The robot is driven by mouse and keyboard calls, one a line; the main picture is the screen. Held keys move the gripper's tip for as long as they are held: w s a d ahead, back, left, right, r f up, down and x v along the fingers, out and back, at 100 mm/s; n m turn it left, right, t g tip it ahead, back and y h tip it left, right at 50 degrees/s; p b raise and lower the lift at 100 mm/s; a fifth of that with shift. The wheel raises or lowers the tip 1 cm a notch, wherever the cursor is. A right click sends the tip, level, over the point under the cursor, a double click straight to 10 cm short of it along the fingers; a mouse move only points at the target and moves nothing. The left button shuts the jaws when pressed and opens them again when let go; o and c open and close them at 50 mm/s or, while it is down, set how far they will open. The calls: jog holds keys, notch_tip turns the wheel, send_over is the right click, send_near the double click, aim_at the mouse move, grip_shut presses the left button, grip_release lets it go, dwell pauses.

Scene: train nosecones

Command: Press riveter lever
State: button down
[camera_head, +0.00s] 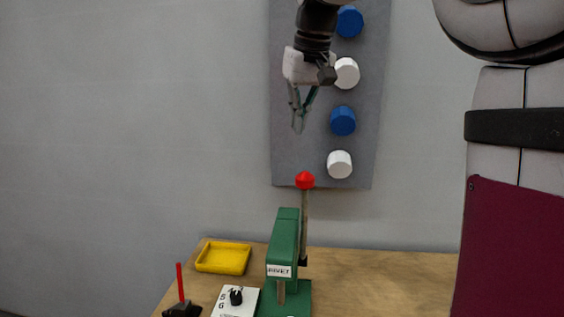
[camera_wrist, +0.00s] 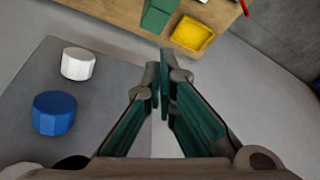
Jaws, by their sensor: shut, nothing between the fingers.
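The riveter (camera_head: 284,250) is a green machine marked RIVET on the wooden table in the head view. Its lever (camera_head: 304,220) stands upright at its right side, topped by a red knob (camera_head: 305,180). My gripper (camera_head: 298,128) is above the red knob, apart from it, with its fingers shut and pointing down. In the wrist view my gripper (camera_wrist: 165,70) has its fingertips together with nothing between them. Part of the green riveter (camera_wrist: 158,14) shows at the top of the wrist view; the knob cannot be made out there.
A grey wall panel (camera_head: 297,160) with blue and white knobs stands behind my gripper. A yellow tray (camera_head: 223,258), a white dial plate (camera_head: 236,301) and a dark base with a red stick (camera_head: 181,290) are on the wooden table (camera_head: 375,283). The table's right part is clear.

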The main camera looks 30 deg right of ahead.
notch_tip(320, 180, down, 9)
jog(key=p, duration=0.3)
jog(key=shift+s, duration=0.45)
jog(key=shift+a+f, duration=0.1)
jog(key=shift+a, duration=0.05)
